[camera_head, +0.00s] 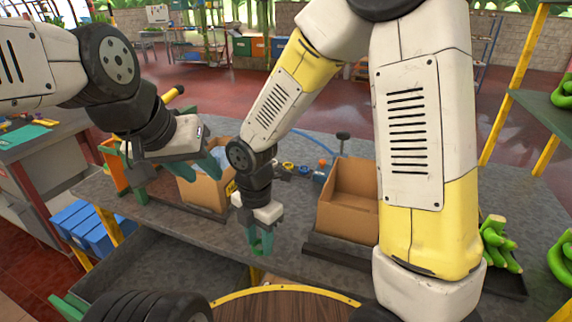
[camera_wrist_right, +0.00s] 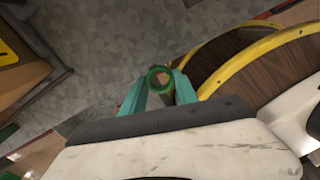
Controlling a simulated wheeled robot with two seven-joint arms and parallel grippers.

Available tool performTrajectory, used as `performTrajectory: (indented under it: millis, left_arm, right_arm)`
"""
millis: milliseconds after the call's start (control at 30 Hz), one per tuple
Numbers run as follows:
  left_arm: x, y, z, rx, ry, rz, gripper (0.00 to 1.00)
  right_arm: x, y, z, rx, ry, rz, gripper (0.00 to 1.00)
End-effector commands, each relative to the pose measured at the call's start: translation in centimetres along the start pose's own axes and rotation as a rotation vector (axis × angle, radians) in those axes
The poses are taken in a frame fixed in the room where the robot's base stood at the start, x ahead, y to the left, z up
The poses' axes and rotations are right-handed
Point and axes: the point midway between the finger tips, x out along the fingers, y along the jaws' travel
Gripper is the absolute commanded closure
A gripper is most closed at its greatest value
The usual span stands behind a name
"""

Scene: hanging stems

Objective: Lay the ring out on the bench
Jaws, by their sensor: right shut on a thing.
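A small green ring (camera_head: 257,246) is held between the teal fingers of my right gripper (camera_head: 262,248), near the front edge of the grey bench (camera_head: 225,225). In the right wrist view, the ring (camera_wrist_right: 159,78) shows as a green loop between the fingertips, with a grey speckled surface behind it. I cannot tell the height of the ring above the bench. My left gripper (camera_head: 178,188) is open, with its fingers wide apart, by the left cardboard box. I see nothing between its fingers.
An open cardboard box (camera_head: 348,205) stands right of my right gripper; another cardboard box (camera_head: 205,195) stands behind my left gripper. Green bananas (camera_head: 497,245) lie at the right. Blue crates (camera_head: 88,228) sit low at the left. A yellow-rimmed wooden round (camera_head: 285,303) is below the front edge.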

Motion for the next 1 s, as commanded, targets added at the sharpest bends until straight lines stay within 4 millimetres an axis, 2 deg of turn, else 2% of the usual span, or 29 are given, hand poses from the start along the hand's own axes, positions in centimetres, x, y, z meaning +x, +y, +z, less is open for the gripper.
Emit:
performTrajectory:
  millis: [133, 500, 600, 700, 833, 1000]
  left_arm:
    - [0.0, 0.0, 0.0, 0.0, 0.001, 0.0, 0.64]
    - [0.0, 0.0, 0.0, 0.0, 0.0, 0.0, 0.64]
    - [0.0, 0.0, 0.0, 0.0, 0.0, 0.0, 0.64]
    - [0.0, 0.0, 0.0, 0.0, 0.0, 0.0, 0.64]
    - [0.0, 0.0, 0.0, 0.0, 0.0, 0.0, 0.64]
    - [0.0, 0.0, 0.0, 0.0, 0.0, 0.0, 0.64]
  right_arm:
    - [0.2, 0.7, 1.9, -0.021, 0.0, 0.0, 1.0]
    - [1.1, 3.9, 11.3, -0.016, -0.001, 0.0, 1.0]
    - [1.3, 4.5, 13.2, -0.019, -0.001, 0.0, 1.0]
    - [1.4, 5.0, 14.4, -0.019, 0.0, 0.0, 1.0]
    - [1.6, 5.1, 14.9, -0.021, 0.0, -0.001, 1.0]
    - [3.6, 5.1, 14.8, -0.022, 0.0, -0.003, 1.0]
